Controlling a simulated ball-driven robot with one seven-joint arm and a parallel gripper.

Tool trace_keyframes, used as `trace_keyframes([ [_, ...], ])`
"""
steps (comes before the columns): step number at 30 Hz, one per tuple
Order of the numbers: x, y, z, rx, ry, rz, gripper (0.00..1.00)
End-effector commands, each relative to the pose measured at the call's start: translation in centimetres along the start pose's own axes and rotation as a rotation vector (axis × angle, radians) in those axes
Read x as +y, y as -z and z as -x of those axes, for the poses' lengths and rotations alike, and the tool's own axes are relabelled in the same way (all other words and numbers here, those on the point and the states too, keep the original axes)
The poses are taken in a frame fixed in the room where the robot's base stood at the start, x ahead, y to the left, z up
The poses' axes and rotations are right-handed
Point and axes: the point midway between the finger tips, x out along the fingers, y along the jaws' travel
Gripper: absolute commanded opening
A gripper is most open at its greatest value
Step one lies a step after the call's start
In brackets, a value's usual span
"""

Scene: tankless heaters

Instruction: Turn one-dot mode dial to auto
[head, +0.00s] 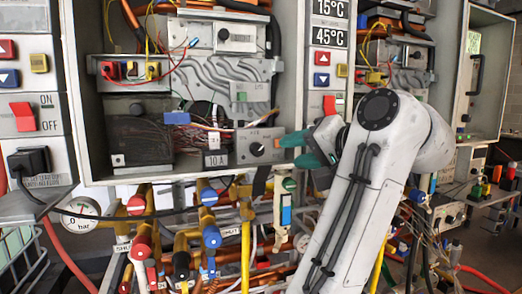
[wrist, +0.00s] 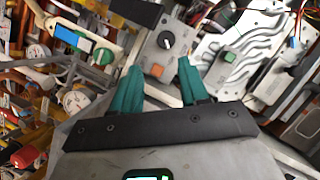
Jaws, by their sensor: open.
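A dark round dial (head: 257,149) sits on a small grey plate at the lower right inside the left open heater cabinet. A dark dial with a white pointer mark (wrist: 165,40) shows just beyond my fingertips in the wrist view. It appears to be the same one, but its dot marking and mode lettering are too small to read. My gripper (head: 302,150), with teal fingers, is to the right of the lower dial. In the wrist view my gripper (wrist: 160,66) is open and empty, apart from the dial.
A 10 A label (head: 215,160) is left of the lower dial. Pipes with red and blue valve handles (head: 211,236) crowd the space below the cabinet. Loose wires cross the cabinet. A second open cabinet stands behind my arm. An orange square (wrist: 155,70) shows between my fingers.

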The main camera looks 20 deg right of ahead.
Motion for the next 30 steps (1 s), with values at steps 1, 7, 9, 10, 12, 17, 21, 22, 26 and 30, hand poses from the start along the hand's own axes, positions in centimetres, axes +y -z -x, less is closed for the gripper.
trace_keyframes([
  [1,-0.5,0.3,0.1,0.003,0.012,-0.007,0.44],
  [7,-0.8,0.4,-1.1,0.001,0.017,-0.012,0.44],
  [9,-0.9,0.4,-2.2,0.0,0.016,-0.012,0.44],
  [10,-0.9,0.4,-2.7,0.0,0.017,-0.012,0.44],
  [12,-1.0,0.4,-4.0,0.0,0.017,-0.012,0.44],
  [17,-1.0,0.5,-6.9,0.001,0.017,-0.011,0.44],
  [21,-1.0,0.5,-8.9,0.002,0.017,-0.012,0.44],
  [22,-1.0,0.5,-9.2,0.002,0.016,-0.012,0.44],
  [26,-1.0,0.5,-10.2,0.003,0.017,-0.011,0.44],
  [30,-0.9,0.5,-10.6,0.005,0.017,-0.011,0.44],
])
